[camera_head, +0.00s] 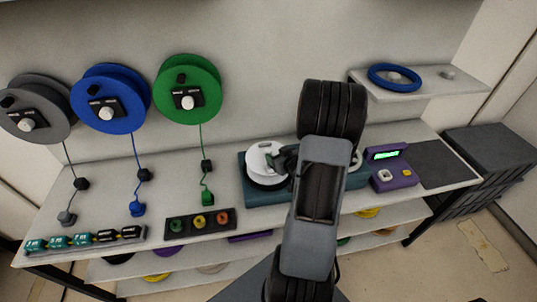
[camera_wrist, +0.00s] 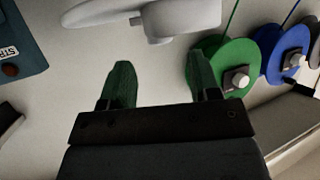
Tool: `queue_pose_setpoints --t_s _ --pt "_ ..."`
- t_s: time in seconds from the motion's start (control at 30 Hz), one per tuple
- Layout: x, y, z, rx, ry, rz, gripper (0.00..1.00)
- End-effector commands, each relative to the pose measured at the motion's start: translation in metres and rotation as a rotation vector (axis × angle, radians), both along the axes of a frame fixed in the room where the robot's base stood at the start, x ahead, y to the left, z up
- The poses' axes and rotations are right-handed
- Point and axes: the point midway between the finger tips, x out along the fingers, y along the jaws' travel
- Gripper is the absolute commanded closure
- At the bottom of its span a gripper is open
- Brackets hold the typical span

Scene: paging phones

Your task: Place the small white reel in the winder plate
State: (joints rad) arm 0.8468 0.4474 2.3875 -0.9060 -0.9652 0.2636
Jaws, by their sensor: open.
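A white round piece (camera_head: 263,160) sits on the left part of the teal winder (camera_head: 249,193). It looks like the small white reel over the winder plate, but I cannot tell the reel from the plate or how it is seated. My gripper is beside its right side, partly hidden behind my arm in the head view. In the wrist view my gripper (camera_wrist: 162,88) is open, with two green fingertips apart and nothing between them. A white disc-like shape with a blocky part (camera_wrist: 180,18) lies beyond the fingertips. A teal body with a label (camera_wrist: 22,38) shows at left.
Grey (camera_head: 40,107), blue (camera_head: 108,98) and green (camera_head: 187,88) reels hang on the wall at left. A button strip (camera_head: 200,223) and a purple box (camera_head: 393,167) flank the winder. A shelf (camera_head: 430,90) holds a blue ring (camera_head: 374,82). A dark mat (camera_head: 447,165) lies at right.

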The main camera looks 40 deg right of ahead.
Motion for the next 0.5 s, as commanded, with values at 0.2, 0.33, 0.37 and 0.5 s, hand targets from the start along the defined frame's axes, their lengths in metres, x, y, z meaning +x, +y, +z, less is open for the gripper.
queue_pose_setpoints --t_s 0.2,0.33,0.37,0.5 --pt "-0.034 0.002 0.015 -0.001 -0.002 -0.003 0.44" --pt "-0.047 0.003 0.020 -0.001 -0.001 -0.001 0.44" --pt "-0.048 0.003 0.021 -0.002 0.000 0.000 0.44" --pt "-0.046 0.004 0.031 -0.051 0.041 -0.013 0.44"
